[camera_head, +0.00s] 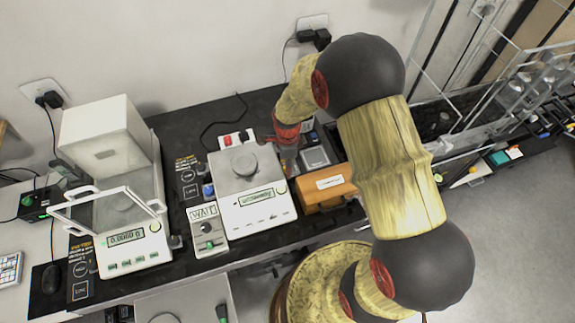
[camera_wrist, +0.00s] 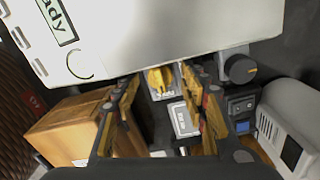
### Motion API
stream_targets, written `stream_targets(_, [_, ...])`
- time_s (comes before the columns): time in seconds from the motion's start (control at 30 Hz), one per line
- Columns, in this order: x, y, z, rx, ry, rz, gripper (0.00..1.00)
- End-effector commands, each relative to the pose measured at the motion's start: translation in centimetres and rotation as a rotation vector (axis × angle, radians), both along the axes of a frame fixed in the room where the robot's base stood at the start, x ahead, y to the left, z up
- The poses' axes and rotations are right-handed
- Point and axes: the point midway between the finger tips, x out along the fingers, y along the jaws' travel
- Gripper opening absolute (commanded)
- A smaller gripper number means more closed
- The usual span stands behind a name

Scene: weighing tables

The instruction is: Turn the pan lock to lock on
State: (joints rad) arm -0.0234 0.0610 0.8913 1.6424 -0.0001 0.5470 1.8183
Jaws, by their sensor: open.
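The white balance (camera_head: 250,208) with a round grey pan (camera_head: 244,163) stands at the middle of the dark table. Its body (camera_wrist: 180,30) fills the top of the wrist view. A yellow knob (camera_wrist: 160,79), which looks like the pan lock, sits at the balance's side above a small white label plate (camera_wrist: 184,119). Its lock setting cannot be read. My gripper (camera_wrist: 163,92) is open, its two fingers on either side of the knob's line, with no clear contact. In the head view my gripper (camera_head: 289,150) is at the balance's right side, and the knob is not clearly visible there.
A wooden box (camera_head: 325,187) stands right of the balance, close to my gripper. A black knob (camera_wrist: 240,69) and a grey device (camera_wrist: 290,140) are on the other side. A control box marked WAIT (camera_head: 207,230) and a second balance (camera_head: 125,230) stand to the left.

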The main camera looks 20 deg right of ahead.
Motion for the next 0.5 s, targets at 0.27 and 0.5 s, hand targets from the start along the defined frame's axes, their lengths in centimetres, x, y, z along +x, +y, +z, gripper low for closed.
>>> stream_targets(0.27, [0.0,0.0,0.04,0.0,0.0,0.0,0.35])
stream_targets(0.5, [0.0,0.0,0.05,0.0,0.0,0.0,0.21])
